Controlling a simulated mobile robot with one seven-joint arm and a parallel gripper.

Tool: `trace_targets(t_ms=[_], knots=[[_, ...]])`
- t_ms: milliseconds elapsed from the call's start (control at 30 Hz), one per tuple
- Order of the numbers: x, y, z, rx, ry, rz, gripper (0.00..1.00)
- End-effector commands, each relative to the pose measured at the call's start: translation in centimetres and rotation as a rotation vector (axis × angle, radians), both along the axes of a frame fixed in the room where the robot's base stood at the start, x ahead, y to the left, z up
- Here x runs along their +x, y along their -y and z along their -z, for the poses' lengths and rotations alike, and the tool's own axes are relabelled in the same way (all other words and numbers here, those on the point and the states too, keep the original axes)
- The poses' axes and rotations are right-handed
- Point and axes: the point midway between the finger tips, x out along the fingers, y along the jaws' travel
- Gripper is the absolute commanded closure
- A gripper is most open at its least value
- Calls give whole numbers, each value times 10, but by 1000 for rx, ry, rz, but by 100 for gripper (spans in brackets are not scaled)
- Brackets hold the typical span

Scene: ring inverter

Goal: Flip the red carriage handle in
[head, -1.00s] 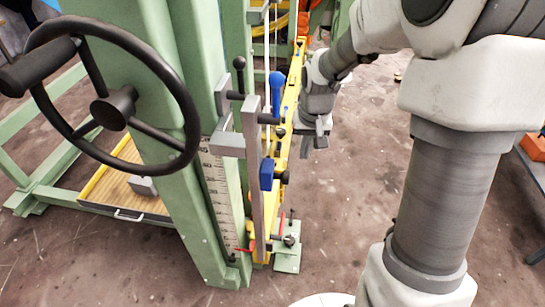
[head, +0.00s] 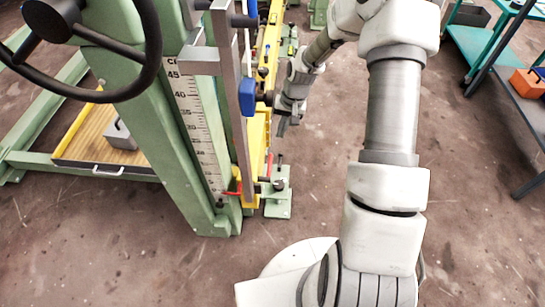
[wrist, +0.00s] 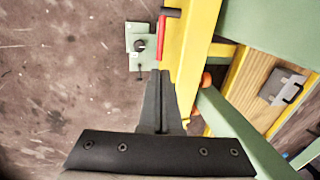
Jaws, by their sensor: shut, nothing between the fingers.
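In the head view a red handle (head: 268,165) stands near the foot of the yellow beam, and a second red lever (head: 233,187) sits low beside the green column. The wrist view shows a red handle (wrist: 161,28) with a black end, lying along the left edge of the yellow beam (wrist: 190,45). I cannot tell for certain which of the two red parts it is. My gripper (head: 281,131) points down just right of the yellow beam, above the standing red handle.
A green foot plate (head: 278,205) with a black knob is below the gripper. The green column (head: 190,130) with its ruler, a grey upright bar (head: 235,120) and a blue block (head: 247,97) stand left. The floor to the right is clear as far as a teal table (head: 480,50).

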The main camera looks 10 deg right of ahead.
Motion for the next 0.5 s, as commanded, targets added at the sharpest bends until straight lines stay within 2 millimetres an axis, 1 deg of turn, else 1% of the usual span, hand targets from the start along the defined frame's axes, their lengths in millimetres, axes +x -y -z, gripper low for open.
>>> trace_targets(t_ms=[167, 267, 367, 500], knots=[[0, 0, 0, 0, 0, 0, 100], [0, -1, 5, 0, -1, 0, 100], [0, -3, 18, 1, -3, -1, 100], [2, -8, 46, 0, -3, -2, 100]])
